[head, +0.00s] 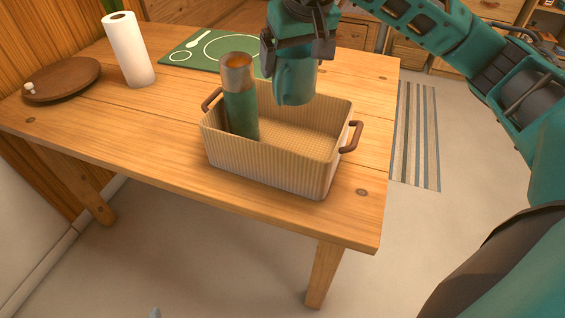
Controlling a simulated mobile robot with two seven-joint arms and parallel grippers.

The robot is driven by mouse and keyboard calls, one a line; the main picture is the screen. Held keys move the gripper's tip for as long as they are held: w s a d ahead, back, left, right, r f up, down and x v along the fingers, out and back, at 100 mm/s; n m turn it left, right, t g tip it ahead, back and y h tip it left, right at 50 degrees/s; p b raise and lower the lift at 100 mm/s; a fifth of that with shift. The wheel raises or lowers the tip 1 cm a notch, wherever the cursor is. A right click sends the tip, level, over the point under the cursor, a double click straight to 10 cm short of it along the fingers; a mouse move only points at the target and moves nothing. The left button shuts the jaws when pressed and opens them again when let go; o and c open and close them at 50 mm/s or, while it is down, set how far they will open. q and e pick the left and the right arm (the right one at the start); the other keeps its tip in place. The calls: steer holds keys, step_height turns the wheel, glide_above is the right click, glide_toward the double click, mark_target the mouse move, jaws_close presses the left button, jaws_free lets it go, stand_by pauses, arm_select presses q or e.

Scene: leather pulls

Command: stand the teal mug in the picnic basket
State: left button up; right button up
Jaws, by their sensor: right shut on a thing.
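The teal mug (293,84) is held upright by my right gripper (297,52), which is shut on it from above. The mug shows over the back part of the picnic basket (265,169), with its base near the level of the back rim. Its upper part is hidden by the gripper. The basket is ribbed and tan, with brown handles on its left and right ends. A green bottle with a copper-coloured top (240,100) stands inside the basket at the left; the right side of the basket is empty. My left gripper is not in view.
The basket stands on a wooden table (140,145) near its right front edge. A striped rug (414,135) is on the floor.

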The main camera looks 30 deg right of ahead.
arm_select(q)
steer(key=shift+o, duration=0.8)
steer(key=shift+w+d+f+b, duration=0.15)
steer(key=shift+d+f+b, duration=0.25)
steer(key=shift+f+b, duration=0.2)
arm_select(e)
steer(key=shift+w+d+r, duration=0.15)
steer(key=shift+d+r, duration=0.1)
steer(key=shift+d, duration=0.35)
steer(key=shift+w+d+r, duration=0.1)
steer(key=shift+d+r, duration=0.15)
steer(key=shift+d, duration=0.3)
steer(key=shift+d+f, duration=0.1)
steer(key=shift+f, duration=0.2)
step_height(320, 180, down, 18)
steer(key=b, duration=0.3)
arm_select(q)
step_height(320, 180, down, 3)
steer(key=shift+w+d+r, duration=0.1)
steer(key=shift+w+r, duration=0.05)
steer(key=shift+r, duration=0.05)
arm_select(e)
steer(key=shift+f, duration=0.35)
steer(key=shift+f+b, duration=0.15)
steer(key=shift+b, duration=0.25)
steer(key=o, duration=1)
steer(key=shift+c, duration=0.2)
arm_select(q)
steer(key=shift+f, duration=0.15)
